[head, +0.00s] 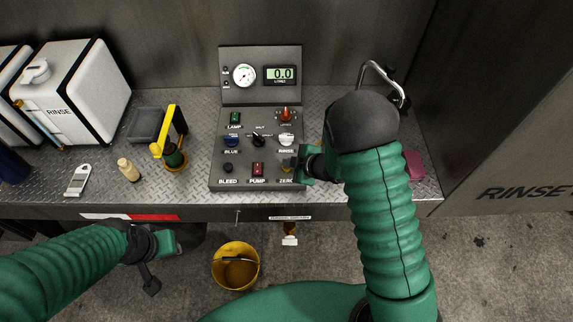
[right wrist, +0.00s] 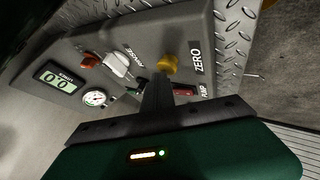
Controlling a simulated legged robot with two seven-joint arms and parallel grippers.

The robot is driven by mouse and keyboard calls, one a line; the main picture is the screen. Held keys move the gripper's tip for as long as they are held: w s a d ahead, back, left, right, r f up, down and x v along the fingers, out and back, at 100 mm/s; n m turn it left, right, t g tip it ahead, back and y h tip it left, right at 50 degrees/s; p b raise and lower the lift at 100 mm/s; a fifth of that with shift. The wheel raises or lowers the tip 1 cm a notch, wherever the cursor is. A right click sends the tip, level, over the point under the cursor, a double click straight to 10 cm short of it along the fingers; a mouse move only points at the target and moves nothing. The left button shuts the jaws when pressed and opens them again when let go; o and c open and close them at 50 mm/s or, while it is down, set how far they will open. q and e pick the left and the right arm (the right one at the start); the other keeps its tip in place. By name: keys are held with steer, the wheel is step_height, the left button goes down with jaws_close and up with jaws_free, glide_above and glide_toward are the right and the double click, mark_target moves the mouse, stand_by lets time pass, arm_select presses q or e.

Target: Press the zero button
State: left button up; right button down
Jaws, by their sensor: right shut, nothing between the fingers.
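The yellow zero button (head: 287,168) is at the lower right of the grey control panel (head: 260,180), above its ZERO label. My right gripper (head: 293,165) is shut and empty, with its tips close beside the button in the head view. In the right wrist view the yellow button (right wrist: 167,64) shows just beyond the dark shut fingers (right wrist: 157,90). I cannot tell whether the tips touch it. My left gripper (head: 150,285) hangs low at the left, in front of the bench; its finger opening is unclear.
The red pump button (head: 257,169) is left of the zero button, and the rinse knob (head: 286,140) is above it. The display (head: 280,74) reads 0.0. A yellow bucket (head: 236,267) stands on the floor. A pink block (head: 414,165) lies right of my right arm.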

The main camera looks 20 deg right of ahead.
steer(key=shift+r+p, duration=0.75)
steer(key=shift+r, duration=0.2)
step_height(320, 180, up, 5)
steer(key=p, duration=0.4)
stand_by(0.3)
